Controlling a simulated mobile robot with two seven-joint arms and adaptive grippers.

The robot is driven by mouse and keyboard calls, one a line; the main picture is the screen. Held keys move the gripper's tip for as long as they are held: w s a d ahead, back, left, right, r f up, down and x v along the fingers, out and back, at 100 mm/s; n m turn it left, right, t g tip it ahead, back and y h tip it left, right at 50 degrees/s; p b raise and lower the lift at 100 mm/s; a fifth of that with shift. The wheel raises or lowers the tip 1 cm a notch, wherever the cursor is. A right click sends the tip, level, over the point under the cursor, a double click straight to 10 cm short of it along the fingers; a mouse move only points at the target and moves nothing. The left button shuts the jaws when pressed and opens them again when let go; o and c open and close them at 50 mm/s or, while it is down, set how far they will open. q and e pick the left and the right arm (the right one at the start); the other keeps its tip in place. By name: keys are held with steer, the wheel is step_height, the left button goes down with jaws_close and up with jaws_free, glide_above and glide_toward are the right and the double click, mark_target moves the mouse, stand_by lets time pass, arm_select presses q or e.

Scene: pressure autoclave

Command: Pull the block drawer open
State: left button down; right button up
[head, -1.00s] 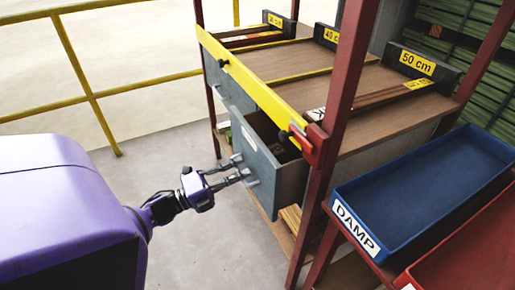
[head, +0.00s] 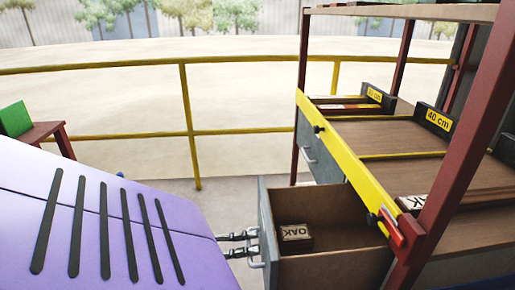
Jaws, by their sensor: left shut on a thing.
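The block drawer (head: 266,215) sticks out from the grey cabinet under the wooden bench top, pulled well open. Inside it, against the front panel, lies a small dark block with a white OAK label (head: 296,233). My left gripper (head: 250,243) is at the outer face of the drawer front, shut on the drawer's metal handle (head: 257,264). The purple cover of my own body hides most of the left arm. My right gripper is not in view.
A closed drawer (head: 308,150) with a handle sits farther back. A yellow rail (head: 345,165) with a red clamp (head: 392,232) runs along the bench edge above the open drawer. A red post (head: 455,140) stands at right. Yellow railing (head: 190,130) crosses behind.

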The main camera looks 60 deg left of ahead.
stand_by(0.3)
arm_select(q)
steer(key=c, duration=2.1)
jaws_free()
steer(key=v, duration=1.2)
steer(key=shift+s, duration=0.1)
